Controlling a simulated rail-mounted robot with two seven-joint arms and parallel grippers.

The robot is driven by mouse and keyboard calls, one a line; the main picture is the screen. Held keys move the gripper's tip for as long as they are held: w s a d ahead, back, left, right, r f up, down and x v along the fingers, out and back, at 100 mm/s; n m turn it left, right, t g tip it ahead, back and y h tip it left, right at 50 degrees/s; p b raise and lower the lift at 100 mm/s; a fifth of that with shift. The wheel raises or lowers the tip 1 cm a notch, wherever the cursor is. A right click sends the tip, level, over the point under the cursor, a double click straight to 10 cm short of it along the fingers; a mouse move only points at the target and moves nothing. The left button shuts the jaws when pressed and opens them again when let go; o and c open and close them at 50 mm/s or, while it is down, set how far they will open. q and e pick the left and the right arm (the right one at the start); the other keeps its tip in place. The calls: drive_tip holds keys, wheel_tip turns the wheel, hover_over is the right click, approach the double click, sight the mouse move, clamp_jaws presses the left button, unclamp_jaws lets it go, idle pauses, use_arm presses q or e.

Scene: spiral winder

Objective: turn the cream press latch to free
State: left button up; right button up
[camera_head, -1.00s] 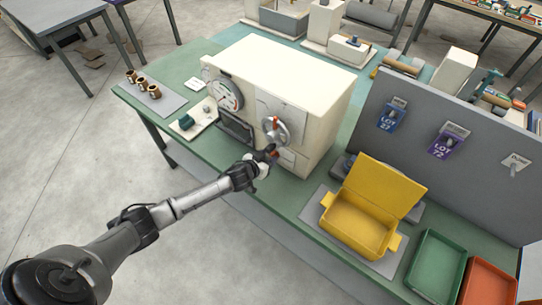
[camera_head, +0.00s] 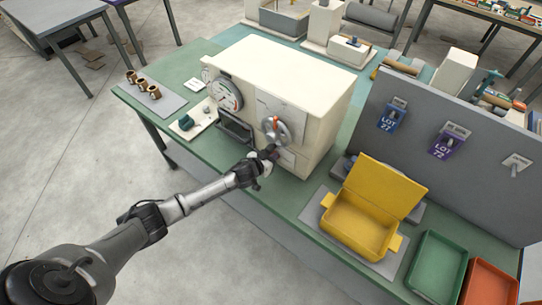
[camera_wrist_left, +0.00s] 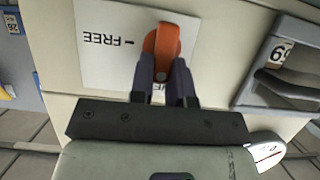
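The cream press (camera_head: 285,75) stands on the green bench, with dials on its front. In the left wrist view its latch is an orange lever (camera_wrist_left: 163,40) on a white plate (camera_wrist_left: 108,45). The plate shows FREE upside down beside a short mark, left of the lever. The lever stands about upright in that view, not in line with the FREE mark; lower lettering is mostly covered. My left gripper (camera_head: 268,155) is at the lower right of the press front, and its dark fingers (camera_wrist_left: 165,75) close on both sides of the lever. My right gripper is not in view.
A yellow open box (camera_head: 358,222) stands to the right, before a grey panel (camera_head: 460,150). Green (camera_head: 437,265) and orange (camera_head: 490,283) trays are farther right.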

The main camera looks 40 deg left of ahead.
use_arm(q)
clamp_jaws()
drive_tip(key=shift+d, duration=0.1)
drive_tip(key=shift+d+f+m+y+b, duration=0.15)
drive_tip(key=shift+d+m+y+b, duration=0.2)
drive_tip(key=shift+m+y, duration=0.65)
drive_tip(key=shift+d+f+m+y+b, duration=0.15)
drive_tip(key=shift+m+y+b, duration=0.25)
drive_tip(key=shift+m, duration=0.4)
drive_tip(key=shift+d+f+m+y+b, duration=0.2)
drive_tip(key=shift+m+y+b, duration=0.3)
drive_tip(key=shift+m+b, duration=0.5)
drive_tip(key=m+y+b, duration=0.1)
drive_tip(key=b, duration=0.1)
drive_tip(key=m+t+b, duration=0.1)
drive_tip(key=m+b, duration=0.1)
drive_tip(key=f+m+y+b, duration=0.1)
drive_tip(key=m+b, duration=0.1)
drive_tip(key=b, duration=0.1)
drive_tip(key=shift+d+t+y, duration=0.3)
drive_tip(key=shift+t, duration=0.1)
drive_tip(key=shift+f+m+t+b, duration=0.15)
drive_tip(key=shift+m+t+b, duration=0.25)
drive_tip(key=shift+m+b, duration=0.75)
drive_tip(key=shift+m+y+b, duration=0.3)
drive_tip(key=shift+m+b, duration=0.05)
